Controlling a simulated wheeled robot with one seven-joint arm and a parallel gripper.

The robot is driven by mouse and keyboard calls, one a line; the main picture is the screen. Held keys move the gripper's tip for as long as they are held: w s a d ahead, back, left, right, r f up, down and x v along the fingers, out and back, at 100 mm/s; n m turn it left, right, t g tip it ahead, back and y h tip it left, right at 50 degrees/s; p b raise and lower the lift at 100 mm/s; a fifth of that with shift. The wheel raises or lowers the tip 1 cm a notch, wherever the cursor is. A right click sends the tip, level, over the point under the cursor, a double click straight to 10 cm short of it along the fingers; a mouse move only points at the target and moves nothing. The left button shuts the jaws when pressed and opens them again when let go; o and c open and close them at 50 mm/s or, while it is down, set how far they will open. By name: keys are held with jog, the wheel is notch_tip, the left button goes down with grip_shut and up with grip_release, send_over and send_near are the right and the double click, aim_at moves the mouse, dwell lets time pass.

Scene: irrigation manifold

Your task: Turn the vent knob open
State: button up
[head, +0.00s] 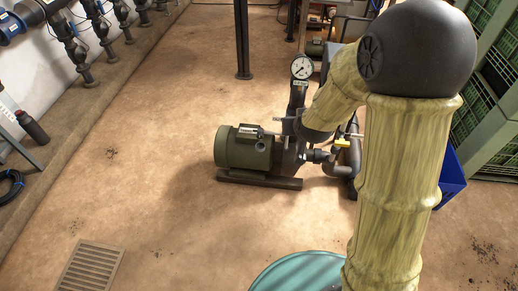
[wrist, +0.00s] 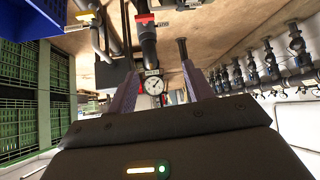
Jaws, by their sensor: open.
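The vent knob cannot be made out for certain in either view. A green motor and pump (head: 243,148) stand on the floor in the head view, with a round white gauge (head: 301,67) on the upright pipe above. My arm hides part of the pipework to the right of the gauge. In the wrist view, which is upside down, my gripper (wrist: 159,69) is open, its two grey fingers apart. The gauge also shows there (wrist: 154,85) between the fingers, beyond them, with a small label beside it. Nothing is seen held.
A yellow valve handle (head: 341,144) sits on the pump pipework; a red handle (wrist: 145,18) shows in the wrist view. Green crates (head: 490,100) and a blue bin (head: 451,178) are at right. A teal round lid (head: 300,272) is in front. Open floor lies left of the pump.

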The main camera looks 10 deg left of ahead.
aim_at(259, 137)
jog(key=w+a+f+t+b, duration=0.3)
jog(key=a+f+b, duration=0.2)
jog(key=f+b, duration=0.5)
jog(key=w+a+f+n+t+h+b, duration=0.1)
jog(key=w+a+f+t+b, duration=0.2)
jog(key=f+b, duration=0.8)
jog(key=w+a+f+t+b, duration=0.3)
jog(key=a+f+b, duration=0.3)
jog(key=f, duration=1.1)
jog(key=b, duration=0.4)
jog(key=shift+w+a+h, duration=0.25)
jog(key=shift+a+h, duration=0.05)
jog(key=shift+a, duration=0.1)
jog(key=w+b, duration=0.2)
jog(key=w, duration=0.3)
jog(key=w+b, duration=0.3)
jog(key=w, duration=0.2)
jog(key=w+b, duration=0.3)
jog(key=w, duration=0.3)
jog(key=shift+d+f, duration=0.1)
jog(key=shift+d, duration=0.15)
jog(key=shift+w, duration=0.7)
jog(key=shift+c, duration=0.4)
